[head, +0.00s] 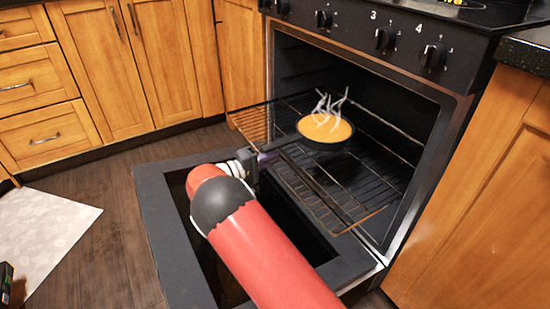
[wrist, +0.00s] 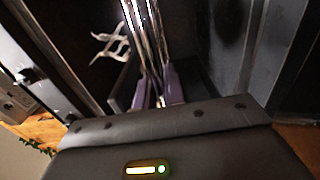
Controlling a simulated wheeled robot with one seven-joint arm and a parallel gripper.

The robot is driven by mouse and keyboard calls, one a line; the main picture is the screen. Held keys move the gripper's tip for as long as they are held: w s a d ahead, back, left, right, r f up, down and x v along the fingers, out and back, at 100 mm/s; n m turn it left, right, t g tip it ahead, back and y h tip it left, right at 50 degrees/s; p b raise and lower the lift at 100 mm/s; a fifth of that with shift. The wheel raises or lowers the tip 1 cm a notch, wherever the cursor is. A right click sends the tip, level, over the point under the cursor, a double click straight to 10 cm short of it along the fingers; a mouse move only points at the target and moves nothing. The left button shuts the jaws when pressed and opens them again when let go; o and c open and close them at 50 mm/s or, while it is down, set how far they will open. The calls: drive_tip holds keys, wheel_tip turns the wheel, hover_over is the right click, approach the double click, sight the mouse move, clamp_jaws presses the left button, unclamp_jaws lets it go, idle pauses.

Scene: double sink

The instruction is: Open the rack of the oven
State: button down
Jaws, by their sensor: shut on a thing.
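The oven (head: 455,120) has its door (head: 155,215) lowered flat in front of it. A wire rack (head: 375,185) sits in the oven, its front part sticking out past the opening over the door. My gripper (head: 264,160) is at the middle of the rack's front edge. In the wrist view, the purple fingers (wrist: 156,88) are closed around the shiny rack wires (wrist: 145,45). The exact contact is partly hidden by the gripper body. A pan with orange-yellow contents (head: 325,127) stands on the rack, with pale steam-like wisps above it.
Wooden cabinets (head: 110,65) stand to the left, and another cabinet (head: 480,190) is at the right. Stove knobs (head: 385,38) are above the opening. A pale mat (head: 40,235) lies on the floor at left. Dark floor is free left of the door.

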drive_tip(key=c, duration=1.5)
unclamp_jaws()
drive_tip(key=v, duration=0.8)
